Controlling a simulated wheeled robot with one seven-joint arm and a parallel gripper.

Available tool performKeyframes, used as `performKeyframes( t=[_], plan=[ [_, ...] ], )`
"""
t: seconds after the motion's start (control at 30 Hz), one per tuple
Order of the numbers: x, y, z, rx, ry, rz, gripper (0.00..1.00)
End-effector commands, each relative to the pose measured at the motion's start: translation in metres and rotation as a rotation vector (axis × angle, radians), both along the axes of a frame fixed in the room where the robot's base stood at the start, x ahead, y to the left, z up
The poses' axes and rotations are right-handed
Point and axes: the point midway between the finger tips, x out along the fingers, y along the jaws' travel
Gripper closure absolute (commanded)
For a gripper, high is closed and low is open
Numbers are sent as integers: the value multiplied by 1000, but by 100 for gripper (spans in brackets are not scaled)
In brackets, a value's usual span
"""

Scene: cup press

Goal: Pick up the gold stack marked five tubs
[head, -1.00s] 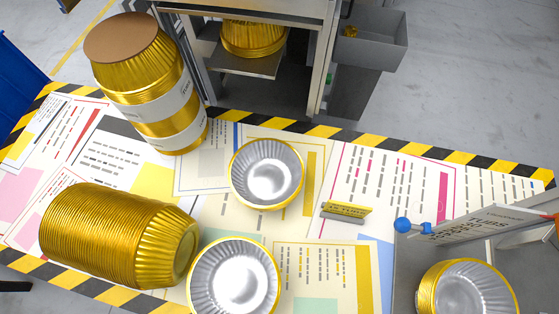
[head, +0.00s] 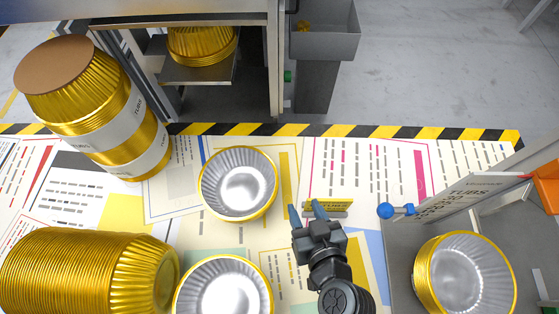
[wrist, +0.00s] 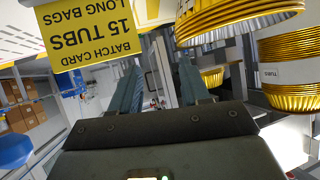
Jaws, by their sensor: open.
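Several gold stacks are in view; I cannot read a five-tub mark on any. A tall gold stack with white bands (head: 150,120) stands at the back left; one band reads "TUBS". A long gold stack (head: 75,270) lies on its side at the front left. Two open tubs or short stacks, silver inside with gold rims, stand mid-table: a rear one (head: 238,183) and a front one (head: 225,290). My gripper (head: 307,212) is open and empty, right of the rear one, near a small yellow card (head: 328,206). In the wrist view a yellow batch card (wrist: 90,40) reads "15 TUBS".
A gold-rimmed tub (head: 465,275) sits in the grey tray area at right, by a white sign (head: 470,197) and a blue ball knob (head: 386,210). A press frame (head: 180,70) with a gold stack (head: 203,45) stands behind the striped table edge (head: 350,131).

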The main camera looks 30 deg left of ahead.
Motion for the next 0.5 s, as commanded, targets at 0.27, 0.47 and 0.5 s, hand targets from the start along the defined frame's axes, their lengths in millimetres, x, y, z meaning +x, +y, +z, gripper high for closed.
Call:
performKeyframes(
  t=[0.27,0.47,0.5],
  plan=[
    [36,53,-7,-32,-51,279,54],
    [42,65,-8,-41,-64,348,54],
    [43,68,-9,-42,-64,351,54]
  ],
)
